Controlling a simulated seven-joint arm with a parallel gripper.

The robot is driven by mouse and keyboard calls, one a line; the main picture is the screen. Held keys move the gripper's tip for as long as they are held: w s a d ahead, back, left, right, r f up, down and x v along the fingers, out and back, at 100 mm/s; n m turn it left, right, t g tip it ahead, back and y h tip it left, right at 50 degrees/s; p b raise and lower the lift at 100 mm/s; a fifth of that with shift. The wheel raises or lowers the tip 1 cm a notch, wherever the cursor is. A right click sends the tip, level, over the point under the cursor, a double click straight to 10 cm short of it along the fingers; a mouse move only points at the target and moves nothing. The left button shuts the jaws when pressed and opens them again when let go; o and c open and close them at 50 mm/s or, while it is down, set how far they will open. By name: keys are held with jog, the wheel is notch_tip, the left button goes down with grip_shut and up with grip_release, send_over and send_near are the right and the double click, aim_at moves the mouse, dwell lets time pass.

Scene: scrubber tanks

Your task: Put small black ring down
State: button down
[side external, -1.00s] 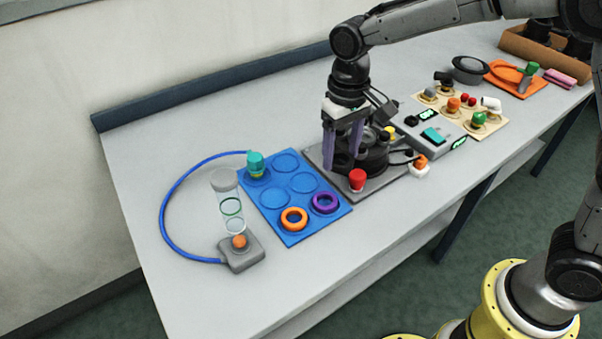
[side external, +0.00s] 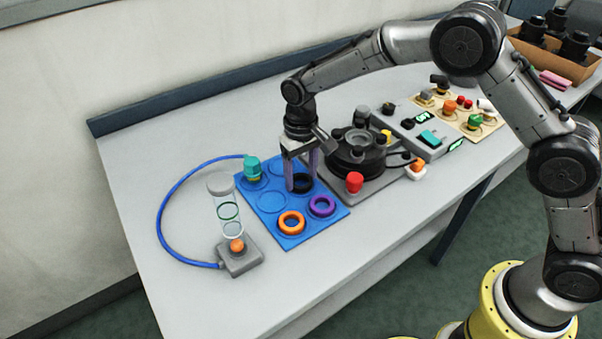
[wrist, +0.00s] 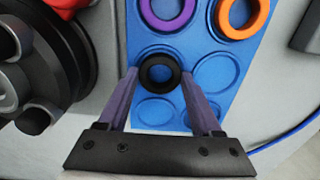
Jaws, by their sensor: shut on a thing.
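The small black ring (side external: 302,184) is between the purple-grey fingers of my gripper (side external: 302,182), over the blue tray (side external: 282,238). In the wrist view the black ring (wrist: 160,72) lies between the fingertips of my gripper (wrist: 159,77), over a round recess beside the purple ring's recess. I cannot tell whether it touches the tray floor or hangs just above. My gripper is shut on the ring and points down. The purple ring (side external: 322,206) and orange ring (side external: 291,223) sit in the two front recesses.
A teal-topped piece (side external: 252,168) stands at the tray's back left corner. A clear tube (side external: 229,208) on a grey base with a blue hose is to the left. A black round machine (side external: 358,155) with a red knob (side external: 355,182) stands close on the right.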

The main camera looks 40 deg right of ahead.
jog(key=shift+f, duration=0.15)
jog(key=shift+c, duration=0.3)
grip_release()
notch_tip(320, 180, up, 12)
jog(key=shift+r, duration=0.2)
dwell(0.3)
